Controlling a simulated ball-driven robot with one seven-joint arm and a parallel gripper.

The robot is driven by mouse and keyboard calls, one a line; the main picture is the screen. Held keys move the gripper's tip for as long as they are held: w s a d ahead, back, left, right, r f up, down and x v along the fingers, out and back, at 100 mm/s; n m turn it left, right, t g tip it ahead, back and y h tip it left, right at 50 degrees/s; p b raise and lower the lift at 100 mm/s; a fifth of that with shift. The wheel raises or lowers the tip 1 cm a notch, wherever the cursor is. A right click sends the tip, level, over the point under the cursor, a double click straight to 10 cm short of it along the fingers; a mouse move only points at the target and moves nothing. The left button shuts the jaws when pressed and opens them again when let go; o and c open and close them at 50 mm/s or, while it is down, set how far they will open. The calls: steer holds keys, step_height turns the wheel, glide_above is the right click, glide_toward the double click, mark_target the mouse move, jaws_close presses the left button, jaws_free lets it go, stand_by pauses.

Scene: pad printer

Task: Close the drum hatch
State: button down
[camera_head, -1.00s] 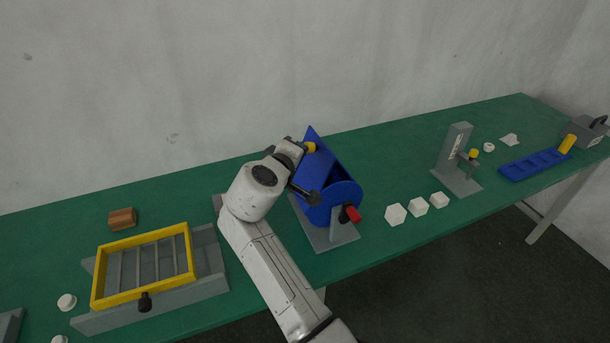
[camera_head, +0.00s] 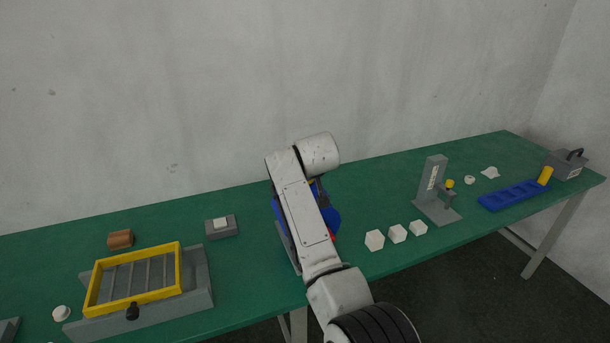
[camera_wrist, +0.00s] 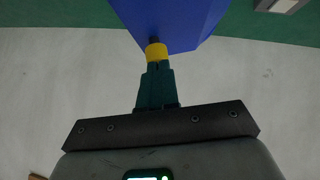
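The drum (camera_head: 334,217) is blue and sits mid-table, mostly hidden behind my arm in the head view. The wrist view shows a flat blue panel, which looks like the hatch (camera_wrist: 178,18), with a yellow knob (camera_wrist: 156,52) on a dark stem. My gripper (camera_wrist: 157,68) points at this knob. Its two teal fingers are close together, with no clear gap between them, and their tips meet the near end of the knob. I cannot tell whether they touch it. The head view hides my gripper and the hatch's angle.
White blocks (camera_head: 397,233), a grey stand (camera_head: 433,190) and a blue tray (camera_head: 513,195) lie to the right. The wall is close behind.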

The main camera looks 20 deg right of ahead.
steer(key=shift+d+f, duration=0.85)
steer(key=shift+d, duration=0.2)
step_height(320, 180, up, 4)
steer(key=p, duration=0.3)
steer(key=shift+r, duration=0.1)
steer(key=shift+s+r, duration=0.1)
steer(key=shift+s, duration=0.05)
steer(key=d+b+v, duration=0.1)
steer(key=v, duration=0.8)
steer(key=shift+s+d+r+b, duration=0.2)
steer(key=shift+d+b, duration=0.1)
steer(key=shift+b, duration=0.05)
